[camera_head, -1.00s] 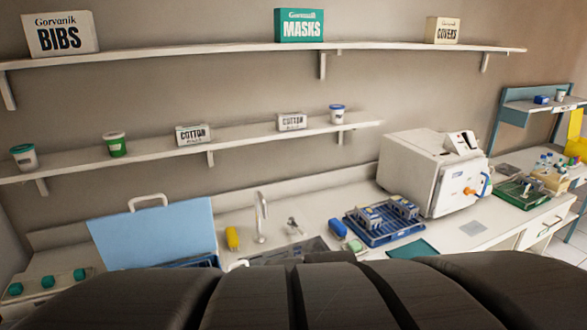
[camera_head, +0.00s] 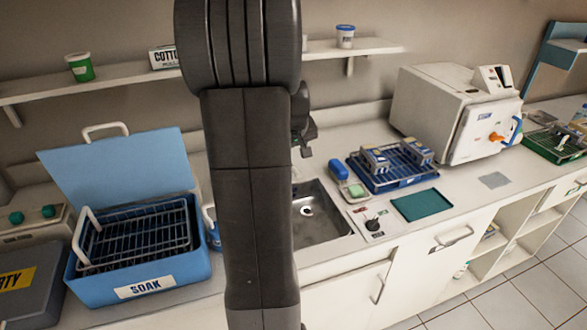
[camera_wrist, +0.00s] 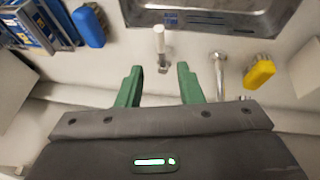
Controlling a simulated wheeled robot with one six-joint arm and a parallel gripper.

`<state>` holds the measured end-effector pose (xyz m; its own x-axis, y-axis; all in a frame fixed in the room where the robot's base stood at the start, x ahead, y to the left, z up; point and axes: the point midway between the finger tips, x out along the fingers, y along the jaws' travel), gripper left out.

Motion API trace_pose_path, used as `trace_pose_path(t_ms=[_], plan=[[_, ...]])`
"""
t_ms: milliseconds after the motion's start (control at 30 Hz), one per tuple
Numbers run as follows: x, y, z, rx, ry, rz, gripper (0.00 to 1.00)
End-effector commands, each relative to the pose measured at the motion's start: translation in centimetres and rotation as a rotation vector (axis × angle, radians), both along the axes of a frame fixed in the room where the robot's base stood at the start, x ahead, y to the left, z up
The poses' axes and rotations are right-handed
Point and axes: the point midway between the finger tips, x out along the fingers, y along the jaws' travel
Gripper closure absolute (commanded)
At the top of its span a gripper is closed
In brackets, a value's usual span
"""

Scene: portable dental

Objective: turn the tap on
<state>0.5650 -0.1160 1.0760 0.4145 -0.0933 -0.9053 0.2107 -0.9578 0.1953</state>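In the wrist view, my gripper (camera_wrist: 157,85) is open, its two green fingers apart with nothing held. The tap's small lever (camera_wrist: 160,42), pale with a metal base, shows in line with the gap between the fingers; I cannot tell how far beyond the tips it is. The chrome spout (camera_wrist: 219,68) stands just right of the right finger. The steel sink (camera_wrist: 205,14) is at the top of that view and also shows in the head view (camera_head: 318,222). My arm hides the tap and lever in the head view.
In the wrist view, a yellow bottle (camera_wrist: 259,74) is right of the spout and a blue object (camera_wrist: 89,27) is at left. In the head view, a blue soak tub (camera_head: 140,275) stands left of my arm. A blue rack (camera_head: 392,176) and white autoclave (camera_head: 455,110) stand right.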

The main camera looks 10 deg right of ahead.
Motion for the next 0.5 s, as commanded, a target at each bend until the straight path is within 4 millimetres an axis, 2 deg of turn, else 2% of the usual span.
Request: trace_pose_path(t_ms=[100, 500], plan=[[0.8, -0.2, -2.0, 0.0, 0.007, -0.001, 0.67], [3.5, -0.8, -8.1, 0.001, 0.005, -0.001, 0.67]])
